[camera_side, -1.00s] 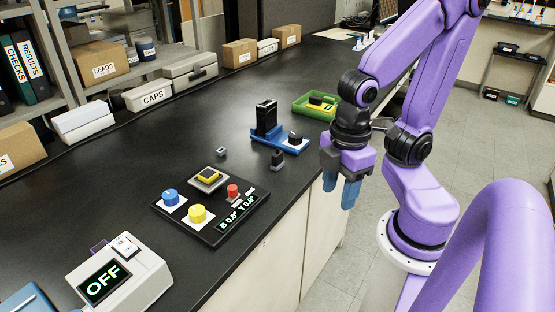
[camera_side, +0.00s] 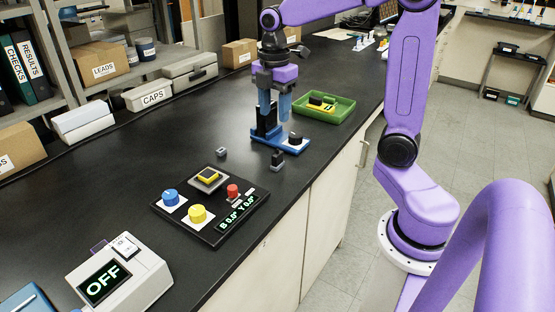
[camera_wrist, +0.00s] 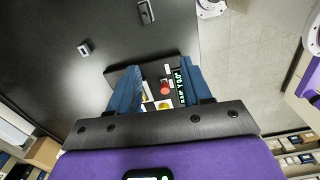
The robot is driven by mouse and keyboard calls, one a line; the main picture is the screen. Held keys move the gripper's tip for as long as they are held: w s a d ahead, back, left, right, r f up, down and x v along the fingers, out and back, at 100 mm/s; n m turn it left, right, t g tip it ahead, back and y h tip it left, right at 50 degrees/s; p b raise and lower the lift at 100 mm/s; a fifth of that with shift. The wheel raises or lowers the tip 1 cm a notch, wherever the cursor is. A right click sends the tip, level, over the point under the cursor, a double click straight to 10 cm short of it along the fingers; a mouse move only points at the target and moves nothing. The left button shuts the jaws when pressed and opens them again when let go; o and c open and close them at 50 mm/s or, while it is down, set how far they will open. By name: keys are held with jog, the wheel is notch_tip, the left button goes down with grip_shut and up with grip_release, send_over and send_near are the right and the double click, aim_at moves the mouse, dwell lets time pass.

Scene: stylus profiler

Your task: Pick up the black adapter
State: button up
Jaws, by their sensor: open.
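A small black piece with a grey base (camera_side: 277,160), which looks like the black adapter, stands on the bench in front of the blue stand. It seems to be the dark piece at the top of the wrist view (camera_wrist: 146,12). My gripper (camera_side: 275,116) is open, pointing down, with its blue fingers apart over the blue stand (camera_side: 291,142) in the side view. It hides part of the stand's black upright (camera_side: 263,133). Its fingers also show in the wrist view (camera_wrist: 160,76), with nothing held between them.
A small grey block (camera_side: 221,152) lies left of the adapter. A control panel (camera_side: 236,207) with blue, yellow and red knobs is nearer the camera. A green tray (camera_side: 340,112) with a yellow and black item stands behind right. The bench between is mostly clear.

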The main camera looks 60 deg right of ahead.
send_over(277, 153)
jog(key=shift+n, duration=0.4)
jog(key=f, duration=1.1)
jog(key=shift+d+f, duration=0.2)
jog(key=shift+s+a+f, duration=0.1)
jog(key=shift+f, duration=1.2)
jog(key=shift+a+f, duration=0.1)
jog(key=shift+f, duration=1.2)
jog(key=shift+c, duration=0.3)
grip_shut()
